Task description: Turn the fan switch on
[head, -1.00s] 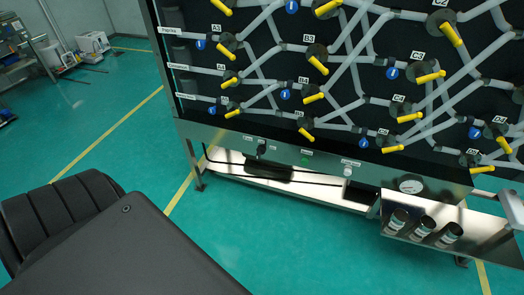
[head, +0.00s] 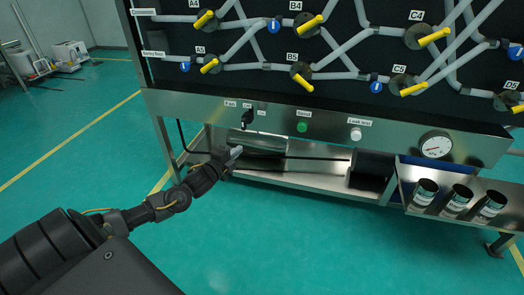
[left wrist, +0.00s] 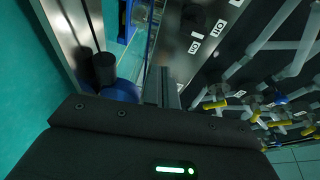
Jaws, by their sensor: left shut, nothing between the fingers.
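The fan switch (head: 247,118) is a small black lever on the steel front strip of the rig, with a Fan label to its left and on and off labels beside it. My left gripper (head: 236,152) is shut and empty, just below and slightly left of the switch, apart from it in the picture. In the left wrist view the closed fingers (left wrist: 172,88) point toward the steel strip, where on and off labels show; the lever's setting is too small to tell. My right gripper is not in view.
A green button (head: 302,127), a white leak test knob (head: 355,134) and a pressure gauge (head: 435,145) sit further right on the strip. Tubes with yellow-handled valves (head: 305,83) fill the panel above. Several dark jars (head: 455,200) stand at right. The floor in front is clear.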

